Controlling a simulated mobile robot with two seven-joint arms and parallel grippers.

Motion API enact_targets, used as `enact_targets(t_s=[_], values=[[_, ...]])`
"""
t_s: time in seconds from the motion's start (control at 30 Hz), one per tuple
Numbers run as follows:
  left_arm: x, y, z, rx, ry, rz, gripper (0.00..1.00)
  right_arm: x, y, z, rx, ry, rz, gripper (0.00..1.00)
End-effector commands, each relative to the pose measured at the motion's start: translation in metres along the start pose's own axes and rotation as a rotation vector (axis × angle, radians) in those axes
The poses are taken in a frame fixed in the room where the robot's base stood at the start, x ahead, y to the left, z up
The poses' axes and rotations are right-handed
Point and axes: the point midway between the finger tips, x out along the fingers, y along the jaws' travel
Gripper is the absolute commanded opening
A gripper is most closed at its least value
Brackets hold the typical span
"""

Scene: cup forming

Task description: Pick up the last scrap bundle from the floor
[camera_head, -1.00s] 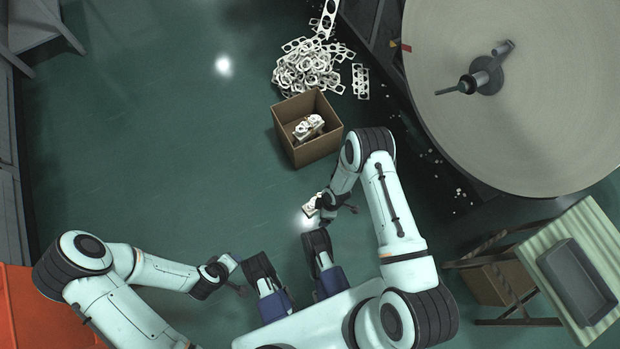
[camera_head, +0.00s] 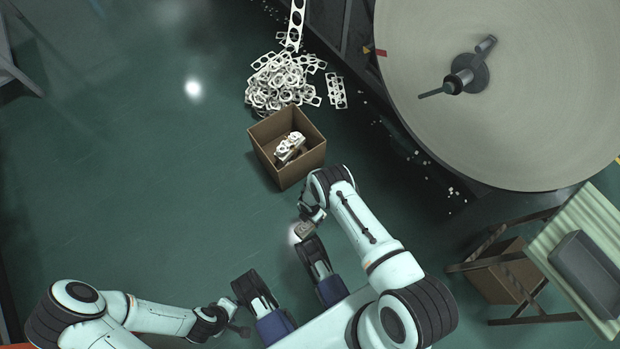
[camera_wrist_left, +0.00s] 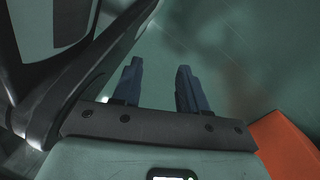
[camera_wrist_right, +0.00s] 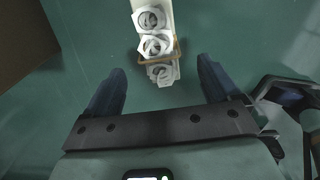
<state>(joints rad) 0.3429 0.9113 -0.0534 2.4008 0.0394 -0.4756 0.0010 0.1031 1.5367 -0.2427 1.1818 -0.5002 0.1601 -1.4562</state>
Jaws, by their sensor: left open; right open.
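A scrap bundle (camera_wrist_right: 153,42) of pale ring-holed strips with a tan band lies on the green floor in the right wrist view. My right gripper (camera_wrist_right: 160,80) is open, with the near end of the bundle between and just beyond its fingertips. In the head view that bundle (camera_head: 303,231) is small and partly hidden by my right arm. Another scrap bundle (camera_head: 290,147) lies inside the cardboard box (camera_head: 266,166). My left gripper (camera_wrist_left: 157,80) is open and empty; in the head view it hangs low at the left (camera_head: 238,328).
A loose heap of scrap strips (camera_head: 283,85) lies behind the box. A large round disc (camera_head: 520,120) on a machine fills the upper right. A stand with a grey tray (camera_head: 588,275) is at the right. The floor at the left is clear.

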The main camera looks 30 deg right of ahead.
Motion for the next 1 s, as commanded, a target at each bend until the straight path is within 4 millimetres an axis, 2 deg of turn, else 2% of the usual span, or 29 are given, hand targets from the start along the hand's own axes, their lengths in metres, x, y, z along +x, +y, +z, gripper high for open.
enact_targets(t_s=[0.1, 0.3, 0.6, 0.67, 0.8, 1.0], values=[[0.012, -0.011, 0.013, -0.015, -0.05, -0.021, 0.43, 0.019, 0.0, 0.001, 0.003, 0.001, -0.002, 0.89], [0.021, -0.027, 0.034, -0.039, -0.124, -0.053, 0.43, 0.043, 0.001, 0.001, 0.003, 0.001, 0.0, 0.89], [0.021, -0.03, 0.038, -0.043, -0.139, -0.06, 0.43, 0.046, 0.001, 0.001, 0.002, 0.001, 0.0, 0.89], [0.021, -0.03, 0.038, -0.043, -0.138, -0.06, 0.43, 0.046, 0.001, 0.001, 0.002, 0.001, 0.0, 0.73], [0.021, -0.03, 0.038, -0.042, -0.137, -0.059, 0.43, 0.046, 0.001, 0.001, 0.002, 0.001, 0.0, 0.29], [0.021, -0.029, 0.037, -0.041, -0.136, -0.059, 0.43, 0.046, 0.001, 0.001, 0.002, 0.001, 0.0, 0.29]])
